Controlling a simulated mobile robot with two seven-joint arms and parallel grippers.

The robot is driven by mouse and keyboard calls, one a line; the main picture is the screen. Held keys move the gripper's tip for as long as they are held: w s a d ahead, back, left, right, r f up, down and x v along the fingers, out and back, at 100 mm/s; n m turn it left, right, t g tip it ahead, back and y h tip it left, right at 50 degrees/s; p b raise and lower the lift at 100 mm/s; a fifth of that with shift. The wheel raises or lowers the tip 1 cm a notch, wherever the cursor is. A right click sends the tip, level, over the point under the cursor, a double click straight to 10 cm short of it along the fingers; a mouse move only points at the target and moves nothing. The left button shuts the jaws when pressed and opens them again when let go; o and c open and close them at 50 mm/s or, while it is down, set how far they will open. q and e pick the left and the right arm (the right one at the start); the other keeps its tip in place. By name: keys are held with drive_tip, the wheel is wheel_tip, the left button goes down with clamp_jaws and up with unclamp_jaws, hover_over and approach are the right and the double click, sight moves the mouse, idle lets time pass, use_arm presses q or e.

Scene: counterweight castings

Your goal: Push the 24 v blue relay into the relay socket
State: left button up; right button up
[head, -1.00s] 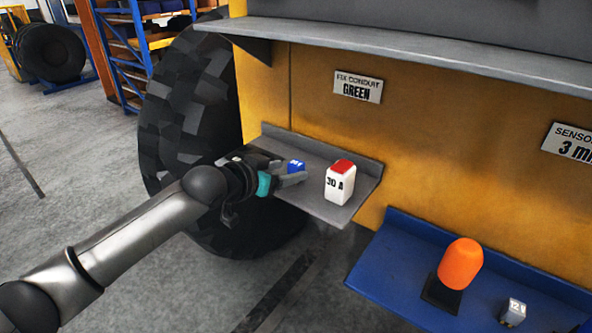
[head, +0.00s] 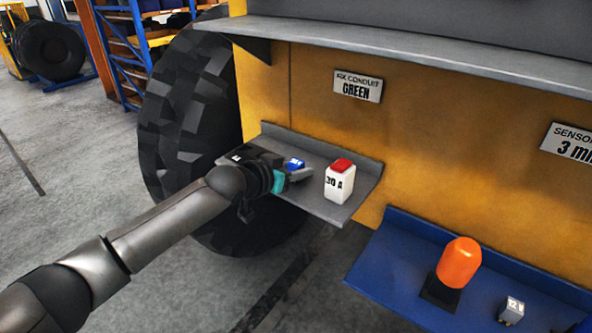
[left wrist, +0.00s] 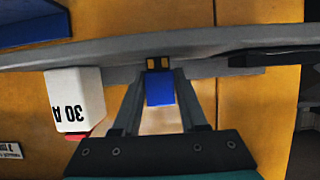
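The blue relay (head: 295,164) is at the grey shelf, with a small white marking on top that I cannot read. My left gripper (head: 297,176) reaches it from the left. In the left wrist view, which is upside down, the blue relay (left wrist: 160,89) sits between the two fingertips, which appear shut on its sides. A small black part with two yellow squares (left wrist: 158,64) adjoins the relay's lower end. I cannot tell whether it is the relay's base or the socket. My right gripper is not in view.
A white block marked 30 A (head: 339,184) with a red top stands close right of the gripper. A dark item (head: 255,156) lies at the left of the grey shelf (head: 325,209). A lower blue shelf (head: 385,270) holds an orange dome (head: 459,262) and a grey 12 V block (head: 511,311).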

use_arm(q)
clamp_jaws()
idle(0.3)
